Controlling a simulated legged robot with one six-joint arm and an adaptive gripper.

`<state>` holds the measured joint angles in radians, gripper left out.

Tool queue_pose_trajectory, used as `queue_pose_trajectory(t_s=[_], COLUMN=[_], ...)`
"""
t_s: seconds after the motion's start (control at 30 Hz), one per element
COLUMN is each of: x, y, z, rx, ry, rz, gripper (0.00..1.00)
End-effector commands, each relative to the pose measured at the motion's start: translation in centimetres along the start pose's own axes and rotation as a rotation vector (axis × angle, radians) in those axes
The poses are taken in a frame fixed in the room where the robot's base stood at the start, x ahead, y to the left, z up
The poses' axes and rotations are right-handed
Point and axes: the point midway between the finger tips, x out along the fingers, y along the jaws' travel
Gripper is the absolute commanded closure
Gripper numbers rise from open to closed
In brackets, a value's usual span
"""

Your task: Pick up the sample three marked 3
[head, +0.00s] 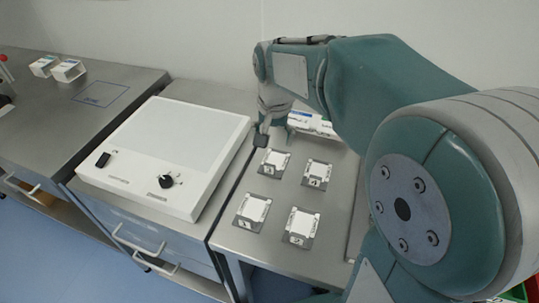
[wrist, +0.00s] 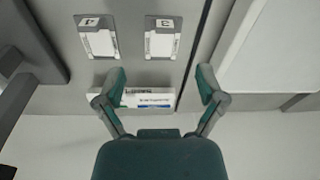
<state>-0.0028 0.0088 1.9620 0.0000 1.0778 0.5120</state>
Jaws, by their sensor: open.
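The sample marked 3 (head: 274,163) is a small white piece on a dark square holder, at the back left of a group of samples on the steel bench. In the wrist view sample 3 (wrist: 160,44) is at the top centre, its mark upside down. My gripper (head: 262,138) is above the bench just behind sample 3. In the wrist view my gripper (wrist: 162,74) has its two fingers wide apart with nothing held between them. Sample 3 lies beyond the fingertips, apart from them.
Sample 4 (head: 317,173) is beside sample 3, with two more samples (head: 253,212) (head: 300,226) in front. A white printed box (head: 312,123) stands behind them; it also shows in the wrist view (wrist: 145,97). A white device with a knob (head: 178,150) is on the left.

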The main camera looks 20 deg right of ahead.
Motion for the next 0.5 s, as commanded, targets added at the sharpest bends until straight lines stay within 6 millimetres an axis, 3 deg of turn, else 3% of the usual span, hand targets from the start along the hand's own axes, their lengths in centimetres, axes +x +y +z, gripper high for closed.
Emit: queue_pose_trajectory(t_s=[0.2,0.5], x=[2.7,5.1], y=[-1.4,-1.7], z=[-2.5,-3.1], rx=[0.088,0.121], ry=[-0.062,-0.082], rz=[0.038,0.053], gripper=[0.11,0.11])
